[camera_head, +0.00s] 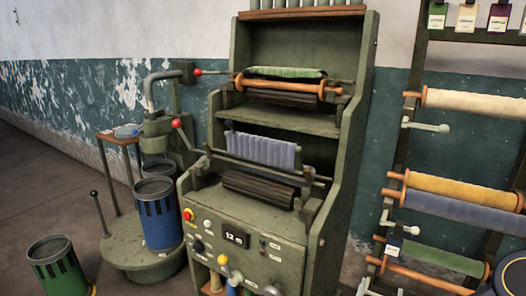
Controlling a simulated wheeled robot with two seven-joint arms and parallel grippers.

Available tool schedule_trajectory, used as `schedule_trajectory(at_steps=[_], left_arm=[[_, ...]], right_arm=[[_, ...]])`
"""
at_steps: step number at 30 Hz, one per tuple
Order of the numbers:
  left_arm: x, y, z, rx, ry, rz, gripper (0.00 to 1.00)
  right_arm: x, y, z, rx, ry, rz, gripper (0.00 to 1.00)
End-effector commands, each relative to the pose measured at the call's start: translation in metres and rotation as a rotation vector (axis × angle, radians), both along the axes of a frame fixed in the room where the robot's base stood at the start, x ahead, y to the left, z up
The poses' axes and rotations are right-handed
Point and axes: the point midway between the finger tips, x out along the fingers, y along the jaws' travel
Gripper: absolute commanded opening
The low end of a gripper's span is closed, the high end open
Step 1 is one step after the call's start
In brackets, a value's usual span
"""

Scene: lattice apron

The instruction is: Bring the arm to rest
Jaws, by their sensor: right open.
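My right arm shows as a dark rounded link (512,274) with a blue ring, cut off at the lower right corner. The pale pieces at the bottom edge, left of that link, look like my right gripper (377,289), in front of the foot of the roll rack. Its jaws are open and I see nothing between them. The lower part is cut off by the picture edge. My left arm and left gripper are not in view.
A green machine (262,215) with rollers and a control panel stands in the middle. A rack with fabric rolls (465,188) stands at the right. A blue bin (158,222) and a green bin (57,270) stand at the left. Floor is clear at far left.

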Motion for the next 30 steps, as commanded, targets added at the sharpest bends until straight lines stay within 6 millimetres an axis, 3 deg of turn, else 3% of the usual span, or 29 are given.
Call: schedule_trajectory(at_steps=[11, 20, 26, 30], left_arm=[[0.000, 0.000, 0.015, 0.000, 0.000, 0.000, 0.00], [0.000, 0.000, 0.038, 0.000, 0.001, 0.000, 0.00], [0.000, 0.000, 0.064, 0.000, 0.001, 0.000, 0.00], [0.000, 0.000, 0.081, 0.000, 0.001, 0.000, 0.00]], right_arm=[[0.014, 0.016, 0.029, -0.231, 0.173, 0.165, 0.67], [0.014, 0.042, 0.073, -0.667, 0.412, 0.436, 0.67], [-0.020, 0.063, 0.114, -1.208, 0.612, 0.750, 0.67], [-0.066, 0.071, 0.135, -1.602, 0.693, 0.989, 0.67]])
